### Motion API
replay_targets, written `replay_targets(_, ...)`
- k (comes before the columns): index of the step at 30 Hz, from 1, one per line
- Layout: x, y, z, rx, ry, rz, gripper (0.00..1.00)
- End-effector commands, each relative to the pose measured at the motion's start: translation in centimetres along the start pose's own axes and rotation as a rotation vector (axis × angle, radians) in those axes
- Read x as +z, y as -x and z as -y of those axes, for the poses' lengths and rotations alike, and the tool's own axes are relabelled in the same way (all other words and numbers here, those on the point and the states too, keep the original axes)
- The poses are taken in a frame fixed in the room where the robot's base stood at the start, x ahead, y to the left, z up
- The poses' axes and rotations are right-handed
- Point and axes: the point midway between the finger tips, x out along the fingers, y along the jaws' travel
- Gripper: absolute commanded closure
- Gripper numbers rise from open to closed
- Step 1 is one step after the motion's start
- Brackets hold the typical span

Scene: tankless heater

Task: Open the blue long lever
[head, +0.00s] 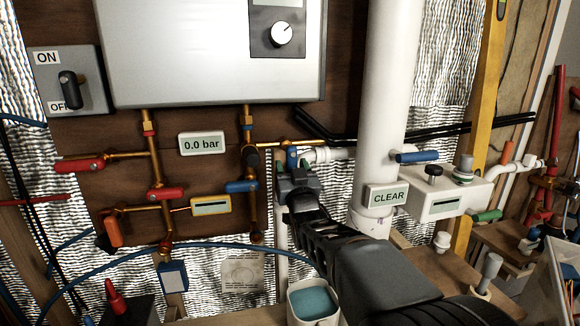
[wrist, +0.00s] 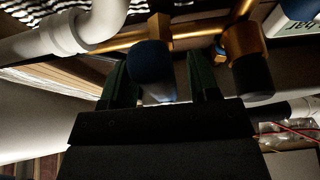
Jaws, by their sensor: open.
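A blue lever (head: 292,155) hangs from a brass pipe right of the pressure display in the head view. My gripper (head: 293,168) is at this lever, with its jaws open. In the wrist view the blue lever (wrist: 152,68) stands between the two dark green fingers, with a visible gap to the right finger. Whether the left finger touches it is hard to tell. The lever's lower end is hidden behind the gripper body. Another blue lever (head: 241,186) lies level on the brass pipe to the left.
A white vertical pipe (head: 388,110) stands right of my gripper. A black-capped brass fitting (wrist: 248,65) is close to the right finger, and a white pipe elbow (wrist: 95,25) is to the left. A blue-handled valve (head: 416,157) and red levers (head: 80,166) are farther off.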

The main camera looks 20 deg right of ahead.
Motion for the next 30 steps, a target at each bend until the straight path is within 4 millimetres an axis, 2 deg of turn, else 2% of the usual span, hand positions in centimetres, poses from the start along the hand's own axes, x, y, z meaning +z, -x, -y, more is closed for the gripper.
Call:
replay_targets(4,0.02,0.01,-0.02,0.0,0.0,0.0,0.46)
replay_targets(21,0.0,0.02,0.16,-0.003,-0.001,0.0,1.0)
replay_targets(30,0.02,0.03,0.2,-0.004,-0.001,0.0,1.0)
